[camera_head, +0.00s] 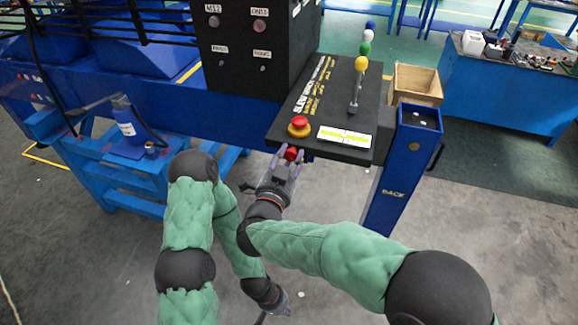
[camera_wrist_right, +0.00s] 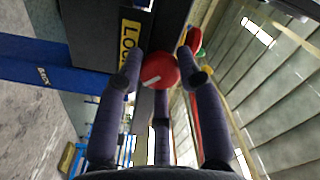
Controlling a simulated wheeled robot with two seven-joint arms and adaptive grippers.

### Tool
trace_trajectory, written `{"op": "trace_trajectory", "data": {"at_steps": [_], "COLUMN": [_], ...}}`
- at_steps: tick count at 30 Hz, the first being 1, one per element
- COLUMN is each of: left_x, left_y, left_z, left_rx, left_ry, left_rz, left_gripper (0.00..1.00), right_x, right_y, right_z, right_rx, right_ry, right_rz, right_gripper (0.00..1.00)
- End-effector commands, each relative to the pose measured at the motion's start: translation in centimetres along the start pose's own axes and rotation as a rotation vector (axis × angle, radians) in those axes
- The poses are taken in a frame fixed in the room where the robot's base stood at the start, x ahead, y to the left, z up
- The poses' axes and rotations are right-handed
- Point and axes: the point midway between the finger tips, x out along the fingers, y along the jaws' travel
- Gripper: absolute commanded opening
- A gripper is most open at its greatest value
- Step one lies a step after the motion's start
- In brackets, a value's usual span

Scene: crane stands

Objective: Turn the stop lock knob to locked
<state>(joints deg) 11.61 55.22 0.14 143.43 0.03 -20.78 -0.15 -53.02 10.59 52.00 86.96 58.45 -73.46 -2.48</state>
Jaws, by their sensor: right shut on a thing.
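The red stop lock knob (camera_head: 291,153) sits on the front edge of the black control panel (camera_head: 282,134), below the red mushroom button (camera_head: 299,127). In the right wrist view the knob (camera_wrist_right: 165,68) is round with a white mark toward its left side. A yellow label starting "LO" (camera_wrist_right: 129,42) is left of it, partly hidden by a finger. My right gripper (camera_head: 287,158) is shut on the knob, its fingers around it in the wrist view (camera_wrist_right: 160,80). My left gripper (camera_head: 278,308) hangs low over the floor, away from the panel; its fingers are unclear.
A lever with a yellow ball (camera_head: 361,63) and a white-and-yellow gauge (camera_head: 345,137) are on the panel top. A blue post (camera_head: 402,165) stands right of it. A wooden box (camera_head: 416,84) is behind. Grey floor in front is mostly clear.

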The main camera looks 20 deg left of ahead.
Motion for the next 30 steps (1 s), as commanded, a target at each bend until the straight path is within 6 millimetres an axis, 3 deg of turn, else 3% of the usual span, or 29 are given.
{"op": "trace_trajectory", "data": {"at_steps": [1, 15, 30], "left_x": [1.0, 6.3, 9.8], "left_y": [-0.4, -2.3, -3.5], "left_z": [0.0, -0.2, -0.4], "left_rx": [0.0, 0.0, 0.0], "left_ry": [0.0, 0.0, 0.0], "left_rz": [0.0, 0.0, 0.0], "left_gripper": [0.0, 0.0, 0.0], "right_x": [0.2, 0.2, 0.2], "right_y": [-0.3, -0.1, 0.0], "right_z": [-0.6, -0.7, -0.8], "right_rx": [0.062, 0.501, 0.798], "right_ry": [0.018, 0.019, 0.017], "right_rz": [-0.008, -0.009, -0.008], "right_gripper": [0.04, 0.04, 0.04]}}
